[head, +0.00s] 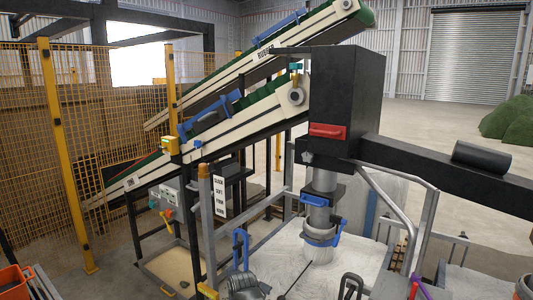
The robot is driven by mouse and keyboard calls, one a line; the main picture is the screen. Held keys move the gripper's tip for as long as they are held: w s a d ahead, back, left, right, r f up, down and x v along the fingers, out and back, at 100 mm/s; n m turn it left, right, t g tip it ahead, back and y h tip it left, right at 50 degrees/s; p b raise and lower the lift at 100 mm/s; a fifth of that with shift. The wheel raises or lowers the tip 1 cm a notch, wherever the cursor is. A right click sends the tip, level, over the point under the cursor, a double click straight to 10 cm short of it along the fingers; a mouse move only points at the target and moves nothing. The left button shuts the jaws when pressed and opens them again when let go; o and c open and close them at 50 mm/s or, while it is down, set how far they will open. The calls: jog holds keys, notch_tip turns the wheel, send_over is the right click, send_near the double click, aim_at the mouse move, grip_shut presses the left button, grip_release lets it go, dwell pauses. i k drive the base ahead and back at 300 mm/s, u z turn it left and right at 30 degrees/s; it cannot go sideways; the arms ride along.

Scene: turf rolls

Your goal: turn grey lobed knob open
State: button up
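A small grey lobed knob (307,157) sits on the lower front of a large black box (346,90), below and left of a red handle (327,131). It is only a few pixels across, so I cannot tell its turned position. Nothing is seen touching it. I cannot make out my gripper anywhere in the head view.
Below the box hangs a grey spout with a blue clamp (319,200). Two inclined conveyors (230,128) rise behind it. Yellow mesh fencing (110,130) stands at left. Grey rails (400,215) stand at right. Open floor (430,130) lies behind.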

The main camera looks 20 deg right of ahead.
aim_at(308, 157)
jog(key=u, duration=0.6)
jog(key=i, duration=1.1)
jog(key=u, duration=0.3)
jog(key=k, duration=0.8)
jog(key=u, duration=0.2)
jog(key=i, duration=0.8)
jog(key=z, duration=0.05)
